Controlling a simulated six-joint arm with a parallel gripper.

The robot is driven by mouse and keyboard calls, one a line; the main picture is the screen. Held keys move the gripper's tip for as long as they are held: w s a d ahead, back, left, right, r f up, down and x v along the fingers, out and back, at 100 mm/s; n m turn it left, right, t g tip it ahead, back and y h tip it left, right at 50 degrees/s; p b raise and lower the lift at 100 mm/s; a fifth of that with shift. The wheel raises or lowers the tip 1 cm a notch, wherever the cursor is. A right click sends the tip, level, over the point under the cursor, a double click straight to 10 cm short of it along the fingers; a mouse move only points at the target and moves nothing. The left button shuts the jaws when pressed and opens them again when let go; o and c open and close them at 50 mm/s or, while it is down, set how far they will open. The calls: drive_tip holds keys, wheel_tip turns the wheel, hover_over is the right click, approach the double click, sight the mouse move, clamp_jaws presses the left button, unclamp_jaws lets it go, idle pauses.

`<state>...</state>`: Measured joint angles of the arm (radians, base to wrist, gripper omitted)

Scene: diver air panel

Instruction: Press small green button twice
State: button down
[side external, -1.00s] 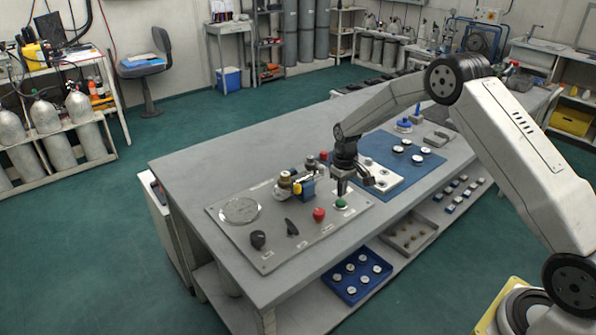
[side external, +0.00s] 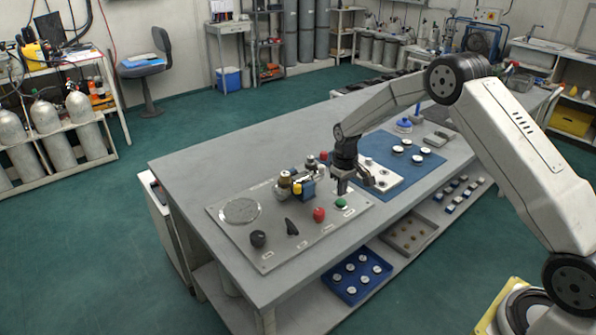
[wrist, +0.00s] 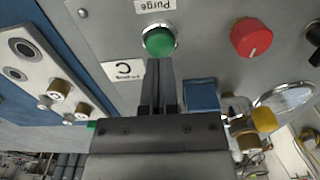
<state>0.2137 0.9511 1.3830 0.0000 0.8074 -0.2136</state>
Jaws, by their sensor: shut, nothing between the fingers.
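The small green button (side external: 341,203) sits at the right end of the grey panel (side external: 240,262). In the wrist view the green button (wrist: 159,41) has a pale ring around it and lies just past my fingertips. My gripper (side external: 341,192) points down, with its tips just above or at the button. In the wrist view my gripper (wrist: 158,62) is shut and empty, its two dark fingers side by side. I cannot tell whether the tips touch the button.
A red knob (side external: 319,214) and black knobs (side external: 258,239) stand left of the button. A brass valve with blue and yellow parts (side external: 297,184) rises behind it. A blue mat (side external: 375,147) with several round pieces lies to the right. The bench's left end is clear.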

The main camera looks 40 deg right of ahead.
sight(341, 201)
drive_tip(key=shift+f, duration=1.4)
idle(0.8)
drive_tip(key=shift+r, duration=0.15)
idle(0.3)
drive_tip(key=shift+r, duration=3.4)
drive_tip(key=shift+s+a+r, duration=0.15)
drive_tip(key=shift+a, duration=0.05)
drive_tip(key=s+a+r+t, duration=0.1)
drive_tip(key=s+a+r, duration=0.1)
drive_tip(key=s, duration=0.6)
drive_tip(key=s+a+r, duration=0.2)
drive_tip(key=s+a, duration=0.3)
drive_tip(key=s, duration=0.3)
drive_tip(key=s+a+r+t, duration=0.1)
drive_tip(key=s+a, duration=0.3)
drive_tip(key=s, duration=0.4)
drive_tip(key=shift+s+r+t, duration=0.3)
drive_tip(key=shift+r, duration=0.2)
